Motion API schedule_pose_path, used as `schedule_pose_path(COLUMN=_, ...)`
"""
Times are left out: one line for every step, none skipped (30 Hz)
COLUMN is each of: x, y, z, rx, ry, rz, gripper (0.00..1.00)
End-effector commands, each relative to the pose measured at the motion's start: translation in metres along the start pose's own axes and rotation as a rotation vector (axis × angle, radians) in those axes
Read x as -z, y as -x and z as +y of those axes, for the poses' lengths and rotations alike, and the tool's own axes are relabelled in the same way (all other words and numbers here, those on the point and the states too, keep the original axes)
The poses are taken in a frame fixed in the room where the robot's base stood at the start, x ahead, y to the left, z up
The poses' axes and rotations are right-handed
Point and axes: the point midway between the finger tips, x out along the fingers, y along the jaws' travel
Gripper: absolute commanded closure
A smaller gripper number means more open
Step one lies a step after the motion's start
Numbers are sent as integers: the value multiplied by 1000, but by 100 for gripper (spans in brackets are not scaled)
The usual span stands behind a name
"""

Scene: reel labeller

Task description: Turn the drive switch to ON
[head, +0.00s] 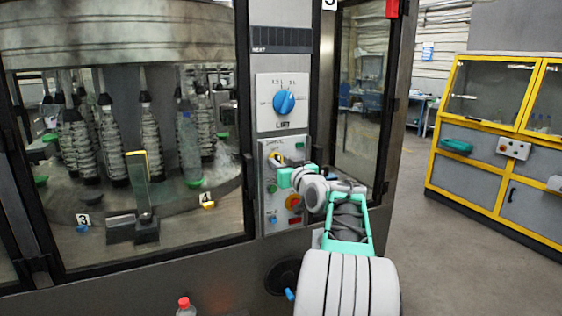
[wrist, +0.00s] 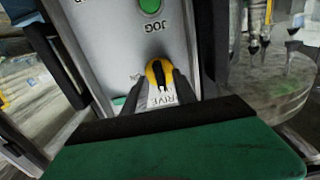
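The drive switch is a small yellow and black knob (head: 276,157) on the upper left of the lower control plate. It shows larger in the wrist view (wrist: 158,75), upside down above part of its DRIVE lettering. Its black handle is slightly tilted there. My gripper (head: 283,170) is right in front of the switch. In the wrist view its two dark fingers (wrist: 160,92) stand apart, one on each side of the knob, with lettering visible between them. I cannot tell whether they touch the knob. The ON and OFF marks are not readable.
A blue LIFT dial (head: 285,102) sits on the plate above. A green JOG button (wrist: 150,5) is near the switch. Glass doors flank the panel. Open floor lies right, before a yellow-framed cabinet (head: 500,205).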

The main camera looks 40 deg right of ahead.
Motion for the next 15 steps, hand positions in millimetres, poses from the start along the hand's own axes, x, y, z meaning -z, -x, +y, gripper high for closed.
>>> schedule_pose_path(x=0, y=0, z=0, rx=0, ry=0, rz=0, gripper=66)
schedule_pose_path(x=0, y=0, z=0, rx=0, ry=0, rz=0, gripper=66)
schedule_pose_path(x=0, y=0, z=0, rx=0, ry=0, rz=0, gripper=66)
schedule_pose_path(x=0, y=0, z=0, rx=0, ry=0, rz=0, gripper=66)
schedule_pose_path(x=0, y=0, z=0, rx=0, ry=0, rz=0, gripper=68)
schedule_pose_path(x=0, y=0, z=0, rx=0, ry=0, rz=0, gripper=71)
schedule_pose_path(x=0, y=0, z=0, rx=0, ry=0, rz=0, gripper=74)
schedule_pose_path(x=0, y=0, z=0, rx=0, ry=0, rz=0, gripper=76)
schedule_pose_path(x=0, y=0, z=0, rx=0, ry=0, rz=0, gripper=79)
schedule_pose_path(x=0, y=0, z=0, rx=0, ry=0, rz=0, gripper=82)
schedule_pose_path(x=0, y=0, z=0, rx=0, ry=0, rz=0, gripper=84)
schedule_pose_path(x=0, y=0, z=0, rx=0, ry=0, rz=0, gripper=88)
schedule_pose_path(x=0, y=0, z=0, rx=0, ry=0, rz=0, gripper=90)
schedule_pose_path(x=0, y=0, z=0, rx=0, ry=0, rz=0, gripper=93)
schedule_pose_path(x=0, y=0, z=0, rx=0, ry=0, rz=0, gripper=96)
